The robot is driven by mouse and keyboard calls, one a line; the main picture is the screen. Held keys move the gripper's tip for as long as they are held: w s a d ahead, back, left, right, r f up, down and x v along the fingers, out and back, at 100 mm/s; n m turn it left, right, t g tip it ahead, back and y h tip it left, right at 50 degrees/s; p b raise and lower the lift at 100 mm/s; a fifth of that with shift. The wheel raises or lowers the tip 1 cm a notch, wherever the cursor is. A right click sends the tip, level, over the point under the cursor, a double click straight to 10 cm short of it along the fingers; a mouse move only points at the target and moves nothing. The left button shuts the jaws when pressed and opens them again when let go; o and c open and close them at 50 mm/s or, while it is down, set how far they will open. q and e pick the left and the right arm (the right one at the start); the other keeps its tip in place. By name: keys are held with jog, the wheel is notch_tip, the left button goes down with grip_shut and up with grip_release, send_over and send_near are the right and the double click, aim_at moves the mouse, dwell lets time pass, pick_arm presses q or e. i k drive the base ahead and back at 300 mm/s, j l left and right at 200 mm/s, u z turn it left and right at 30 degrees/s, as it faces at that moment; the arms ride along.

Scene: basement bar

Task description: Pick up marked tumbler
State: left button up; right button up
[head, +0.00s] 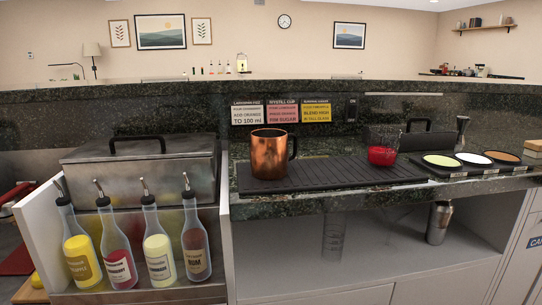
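A tall clear glass (333,235) stands upright on the shelf below the counter, near the picture's middle. It is faint against the pale shelf back, and I cannot make out any marks on it; it looks like the tumbler. A metal shaker cup (440,222) stands on the same shelf to the right. A copper mug (268,155) stands on the dark ribbed mat (325,176) on the counter above. Neither of my grippers is in view.
Several labelled bottles (119,255) stand in a rack at left before a lidded steel bin (140,165). A glass with red contents (382,155) and a tray of coloured rimmers (473,160) are at right. The counter edge (330,204) overhangs the shelf.

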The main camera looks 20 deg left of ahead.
aim_at(384, 142)
jog(key=i+l+u, duration=0.2)
jog(key=u, duration=0.25)
jog(key=i+l+u, duration=0.15)
jog(key=l+u, duration=0.25)
jog(key=i+l+u, duration=0.15)
jog(key=u, duration=0.3)
jog(key=k+l, duration=0.35)
jog(key=i+j+u, duration=0.15)
jog(key=i, duration=0.25)
